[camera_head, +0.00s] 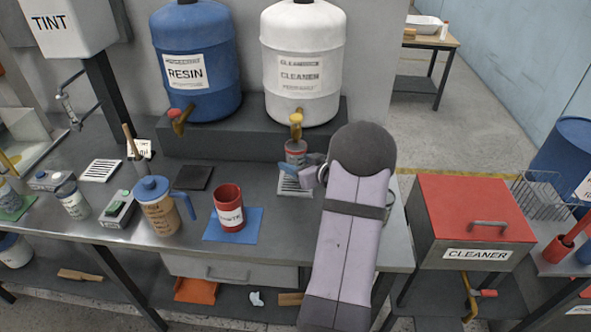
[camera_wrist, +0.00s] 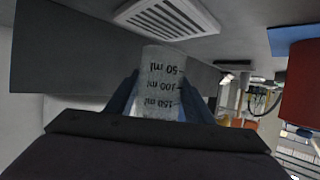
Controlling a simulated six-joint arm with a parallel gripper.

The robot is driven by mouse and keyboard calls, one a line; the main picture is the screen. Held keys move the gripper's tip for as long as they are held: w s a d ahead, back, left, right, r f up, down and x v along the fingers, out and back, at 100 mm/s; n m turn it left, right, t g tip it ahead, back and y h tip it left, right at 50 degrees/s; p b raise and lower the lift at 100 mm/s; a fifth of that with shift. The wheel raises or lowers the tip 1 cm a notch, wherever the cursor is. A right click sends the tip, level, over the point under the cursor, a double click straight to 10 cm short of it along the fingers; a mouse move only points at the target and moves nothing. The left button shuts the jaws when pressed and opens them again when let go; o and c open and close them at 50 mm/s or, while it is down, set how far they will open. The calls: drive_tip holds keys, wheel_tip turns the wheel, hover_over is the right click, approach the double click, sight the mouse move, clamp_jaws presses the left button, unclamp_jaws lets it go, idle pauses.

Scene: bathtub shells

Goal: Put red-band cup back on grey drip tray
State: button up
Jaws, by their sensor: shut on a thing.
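The red-band cup (camera_head: 295,146) is a clear measuring cup, upright right below the yellow tap of the white cleaner drum. In the wrist view, which is upside down, the cup (camera_wrist: 163,75) shows marks for 50, 100 and 150 ml. My gripper (camera_head: 303,172) has its blue fingers on either side of the cup and is shut on it; the fingers also show in the wrist view (camera_wrist: 160,102). The grey drip tray (camera_head: 294,187), with slots, lies on the bench below the cup. The tray (camera_wrist: 168,16) lies just past the cup's base; the cup appears raised above it.
The cleaner drum (camera_head: 302,65) and blue resin drum (camera_head: 196,70) stand on a dark ledge behind. A red tin (camera_head: 228,207) stands on a blue mat (camera_head: 250,222) left of my arm. A brown jug (camera_head: 160,208) stands farther left. A red-lidded cleaner box (camera_head: 472,205) is at right.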

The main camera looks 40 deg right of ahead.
drive_tip(key=shift+w+d+f, duration=0.15)
drive_tip(key=shift+d, duration=0.05)
drive_tip(key=shift+f+p, duration=0.35)
drive_tip(key=shift+f, duration=1.2)
drive_tip(key=shift+f, duration=0.25)
drive_tip(key=o, duration=1.1)
drive_tip(key=shift+r, duration=0.15)
